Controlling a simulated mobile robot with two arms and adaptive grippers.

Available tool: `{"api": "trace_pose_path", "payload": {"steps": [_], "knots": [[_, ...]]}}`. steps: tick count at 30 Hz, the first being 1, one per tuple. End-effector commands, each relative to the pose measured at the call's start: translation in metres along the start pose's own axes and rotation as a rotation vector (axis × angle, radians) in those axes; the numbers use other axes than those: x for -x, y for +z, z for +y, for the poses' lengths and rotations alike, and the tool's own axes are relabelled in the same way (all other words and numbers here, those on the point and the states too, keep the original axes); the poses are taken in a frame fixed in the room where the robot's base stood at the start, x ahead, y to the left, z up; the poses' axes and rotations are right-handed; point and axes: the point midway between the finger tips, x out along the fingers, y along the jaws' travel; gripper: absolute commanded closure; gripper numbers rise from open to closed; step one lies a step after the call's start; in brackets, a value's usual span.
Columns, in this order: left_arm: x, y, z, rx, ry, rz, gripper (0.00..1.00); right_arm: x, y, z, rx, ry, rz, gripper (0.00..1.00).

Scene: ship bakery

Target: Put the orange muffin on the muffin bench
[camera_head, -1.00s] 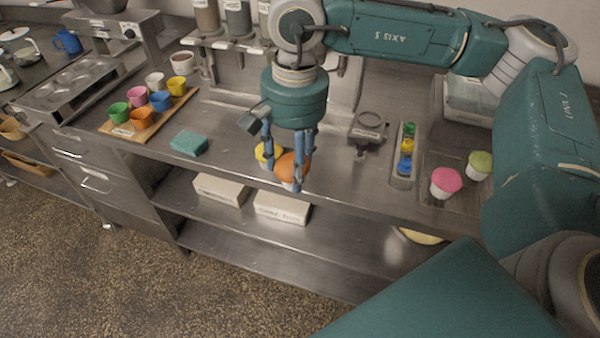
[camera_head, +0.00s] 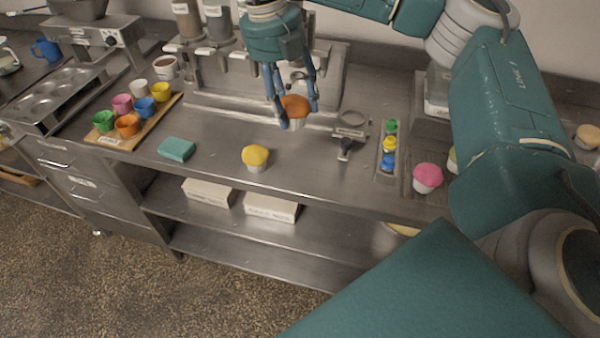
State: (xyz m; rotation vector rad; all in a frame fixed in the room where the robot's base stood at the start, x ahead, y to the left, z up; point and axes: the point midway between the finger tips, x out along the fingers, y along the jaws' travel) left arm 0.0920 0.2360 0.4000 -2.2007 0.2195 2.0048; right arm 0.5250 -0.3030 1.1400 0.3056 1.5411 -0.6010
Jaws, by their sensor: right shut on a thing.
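My right gripper (camera_head: 294,110) is shut on the orange muffin (camera_head: 294,104), which has an orange top and a pale cup. It holds the muffin upright above the back part of the steel counter (camera_head: 225,150). A yellow muffin (camera_head: 255,157) stands on the counter, in front and to the left of the held one. A pink muffin (camera_head: 427,177) stands at the right, with a green muffin (camera_head: 453,160) mostly hidden behind my right arm. I cannot tell which surface is the muffin bench. My left gripper is out of view.
A teal sponge (camera_head: 177,149) and a wooden board (camera_head: 118,141) with several coloured cups lie at the left. A portafilter (camera_head: 347,138) and a narrow tray (camera_head: 377,172) of small coloured items are right of the gripper. Dispensers stand behind. The counter's front middle has free room.

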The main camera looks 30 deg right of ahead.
Motion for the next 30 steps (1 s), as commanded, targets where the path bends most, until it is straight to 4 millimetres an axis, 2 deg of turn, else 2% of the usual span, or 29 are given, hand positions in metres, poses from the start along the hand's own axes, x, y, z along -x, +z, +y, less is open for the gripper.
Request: {"api": "trace_pose_path", "payload": {"steps": [3, 6, 10, 13, 23, 30], "knots": [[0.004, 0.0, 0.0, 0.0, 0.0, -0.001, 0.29, 0.007, 0.009, -0.007, -0.307, -0.024, 0.06, 0.62], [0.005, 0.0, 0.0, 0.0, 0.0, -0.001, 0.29, 0.01, 0.013, -0.012, -0.493, -0.041, 0.097, 0.62], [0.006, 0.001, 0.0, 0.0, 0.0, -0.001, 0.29, 0.011, 0.016, -0.015, -0.631, -0.052, 0.125, 0.62], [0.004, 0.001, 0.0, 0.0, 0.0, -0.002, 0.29, 0.002, 0.015, -0.014, -0.668, -0.056, 0.135, 0.62], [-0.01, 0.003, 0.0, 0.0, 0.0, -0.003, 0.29, -0.08, 0.011, 0.0, -0.669, -0.059, 0.139, 0.62], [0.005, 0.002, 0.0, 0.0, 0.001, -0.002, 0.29, -0.127, 0.011, 0.009, -0.67, -0.058, 0.134, 0.62]]}}
